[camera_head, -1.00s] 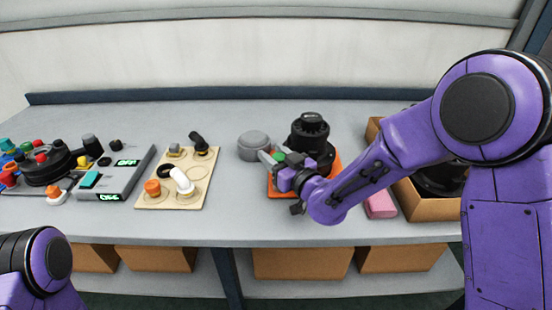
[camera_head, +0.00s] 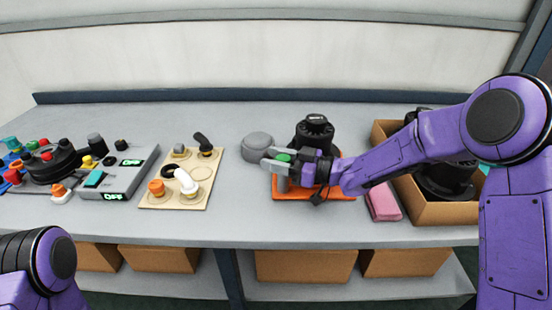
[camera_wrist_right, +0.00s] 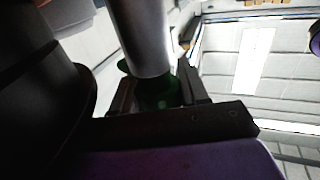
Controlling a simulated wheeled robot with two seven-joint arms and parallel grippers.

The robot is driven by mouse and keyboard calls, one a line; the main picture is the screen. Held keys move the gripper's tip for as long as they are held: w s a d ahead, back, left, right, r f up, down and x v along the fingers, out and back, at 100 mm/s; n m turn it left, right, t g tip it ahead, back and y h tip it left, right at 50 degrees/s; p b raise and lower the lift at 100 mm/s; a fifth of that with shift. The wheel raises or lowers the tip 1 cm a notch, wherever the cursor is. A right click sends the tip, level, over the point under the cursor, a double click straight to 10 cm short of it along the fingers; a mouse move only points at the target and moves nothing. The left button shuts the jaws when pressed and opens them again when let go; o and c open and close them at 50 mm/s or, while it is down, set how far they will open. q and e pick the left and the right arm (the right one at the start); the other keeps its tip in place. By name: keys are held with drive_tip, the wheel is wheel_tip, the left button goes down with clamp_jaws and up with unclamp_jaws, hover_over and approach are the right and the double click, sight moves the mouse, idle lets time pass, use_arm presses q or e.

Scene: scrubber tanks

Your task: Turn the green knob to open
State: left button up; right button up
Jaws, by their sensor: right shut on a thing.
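The green knob (camera_head: 284,157) sits on the orange-based unit (camera_head: 345,192) at the middle right of the table, beside a black round part (camera_head: 314,130). My right gripper (camera_head: 276,160) is shut on the green knob, reaching in from the right. In the right wrist view the green knob (camera_wrist_right: 158,97) shows dark between the fingers, with a grey metal cylinder (camera_wrist_right: 140,40) against it. The fingers partly hide the knob. Of my left side only a part of the arm shows at the lower left; its gripper is out of view.
A grey round lid (camera_head: 256,147) stands just left of the unit. A beige board (camera_head: 160,197) with knobs and a grey box (camera_head: 125,180) lie further left. A pink block (camera_head: 383,203) and a cardboard box (camera_head: 440,210) are at the right. The table's back is clear.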

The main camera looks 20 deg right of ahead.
drive_tip(key=shift+r, duration=0.1)
idle(0.3)
drive_tip(key=o, duration=1)
drive_tip(key=shift+c, duration=0.2)
drive_tip(key=b+v, duration=0.1)
drive_tip(key=v, duration=0.9)
drive_tip(key=shift+s+d, duration=0.1)
drive_tip(key=shift+d, duration=0.25)
drive_tip(key=shift+s, duration=0.1)
